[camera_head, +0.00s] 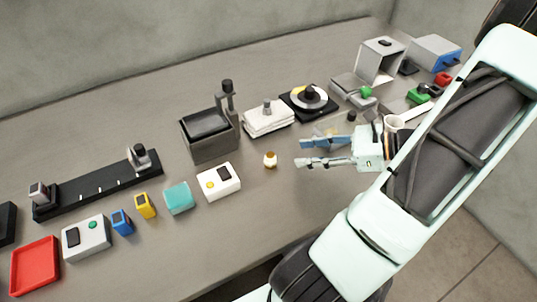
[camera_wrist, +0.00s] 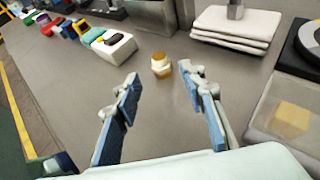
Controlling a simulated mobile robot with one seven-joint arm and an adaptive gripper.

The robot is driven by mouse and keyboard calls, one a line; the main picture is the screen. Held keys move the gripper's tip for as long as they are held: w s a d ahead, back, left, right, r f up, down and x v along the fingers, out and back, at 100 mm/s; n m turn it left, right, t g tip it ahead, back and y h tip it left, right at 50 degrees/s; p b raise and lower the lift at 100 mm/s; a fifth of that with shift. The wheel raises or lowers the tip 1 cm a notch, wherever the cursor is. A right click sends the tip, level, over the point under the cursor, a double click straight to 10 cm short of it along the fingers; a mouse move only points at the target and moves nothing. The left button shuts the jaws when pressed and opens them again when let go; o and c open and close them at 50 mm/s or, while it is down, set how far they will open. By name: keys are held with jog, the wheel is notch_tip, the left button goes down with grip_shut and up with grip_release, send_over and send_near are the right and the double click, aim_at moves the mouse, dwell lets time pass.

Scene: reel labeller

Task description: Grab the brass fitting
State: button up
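The brass fitting (camera_head: 270,159) is a small piece with a gold-coloured top and a pale lower part, standing on the grey table. In the wrist view the brass fitting (camera_wrist: 161,65) lies ahead of the fingertips, roughly midway between them. My gripper (camera_head: 299,153) is to the right of the fitting in the head view, with its fingers pointing left towards it. In the wrist view my gripper (camera_wrist: 160,82) has its two blue-padded fingers spread wide with nothing between them. The fitting is apart from both fingers.
A white box with a yellow button (camera_head: 219,182) stands left of the fitting. A dark grey bin (camera_head: 212,148) and a white stack (camera_head: 268,120) stand behind it. A clear box with a yellowish block (camera_wrist: 285,125) is close to the right finger. The table around the fitting is bare.

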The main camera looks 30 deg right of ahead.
aim_at(273, 155)
jog(key=shift+a, duration=0.15)
jog(key=x, duration=0.4)
jog(key=shift+w+a, duration=0.25)
jog(key=shift+b+x, duration=0.3)
jog(key=shift+x, duration=2.7)
grip_shut()
